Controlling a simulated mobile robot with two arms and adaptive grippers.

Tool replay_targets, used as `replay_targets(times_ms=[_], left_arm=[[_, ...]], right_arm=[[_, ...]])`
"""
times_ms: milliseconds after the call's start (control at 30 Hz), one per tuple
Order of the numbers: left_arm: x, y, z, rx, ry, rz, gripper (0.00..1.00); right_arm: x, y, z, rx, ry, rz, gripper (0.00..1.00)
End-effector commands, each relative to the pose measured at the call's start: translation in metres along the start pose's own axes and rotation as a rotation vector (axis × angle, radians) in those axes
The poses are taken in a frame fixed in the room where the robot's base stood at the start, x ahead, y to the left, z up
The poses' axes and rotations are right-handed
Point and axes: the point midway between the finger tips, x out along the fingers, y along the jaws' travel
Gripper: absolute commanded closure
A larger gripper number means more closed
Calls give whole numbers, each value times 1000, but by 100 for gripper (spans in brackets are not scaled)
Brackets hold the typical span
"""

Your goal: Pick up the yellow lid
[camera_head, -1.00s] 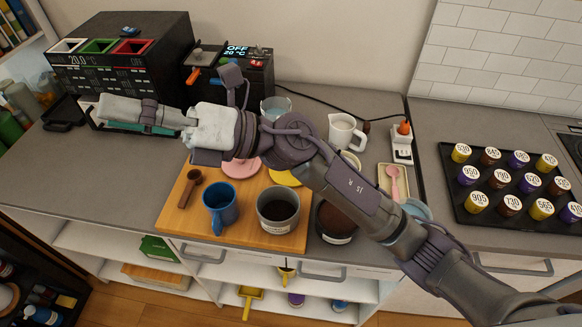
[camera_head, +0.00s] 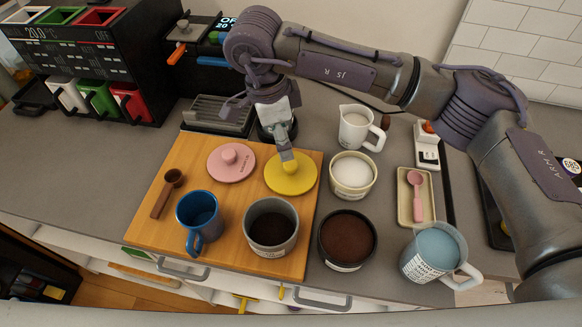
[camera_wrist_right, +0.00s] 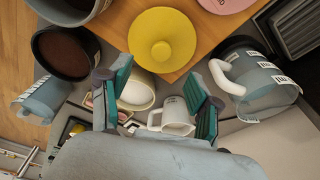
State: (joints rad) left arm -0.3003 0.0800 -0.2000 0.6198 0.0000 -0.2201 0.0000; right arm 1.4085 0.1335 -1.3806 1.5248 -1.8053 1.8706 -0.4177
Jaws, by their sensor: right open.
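The yellow lid (camera_head: 291,174) is a round disc with a knob in its middle. It lies flat on the back right part of the wooden board (camera_head: 148,222). My right gripper (camera_head: 285,150) points down just above the lid's far side, and its tip hides part of the lid. In the right wrist view the lid (camera_wrist_right: 162,40) shows whole, beyond the spread teal fingers of the gripper (camera_wrist_right: 158,92). Nothing is between the fingers, and they appear apart from the knob. My left gripper is not in view.
A pink lid (camera_head: 231,163) lies left of the yellow one. A blue mug (camera_head: 200,215), a grey canister (camera_head: 271,228) and a wooden scoop (camera_head: 166,195) are on the board. A white-filled bowl (camera_head: 351,176) and a white pitcher (camera_head: 358,127) stand close to the right.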

Motion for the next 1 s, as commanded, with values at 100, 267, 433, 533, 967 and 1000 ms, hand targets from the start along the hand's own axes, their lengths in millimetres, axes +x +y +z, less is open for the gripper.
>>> replay_targets(times_ms=[100,267,433,533,967,1000], left_arm=[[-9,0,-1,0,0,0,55],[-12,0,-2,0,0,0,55],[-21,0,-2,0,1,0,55],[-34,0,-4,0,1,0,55],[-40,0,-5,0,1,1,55],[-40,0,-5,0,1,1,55]], right_arm=[[21,1,0,0,-1,5,37],[39,0,0,1,-2,2,37],[50,0,-1,1,-3,4,37],[64,0,-3,2,-4,6,37],[96,-2,-2,0,-4,1,37],[96,-2,-2,0,-5,1,37]])
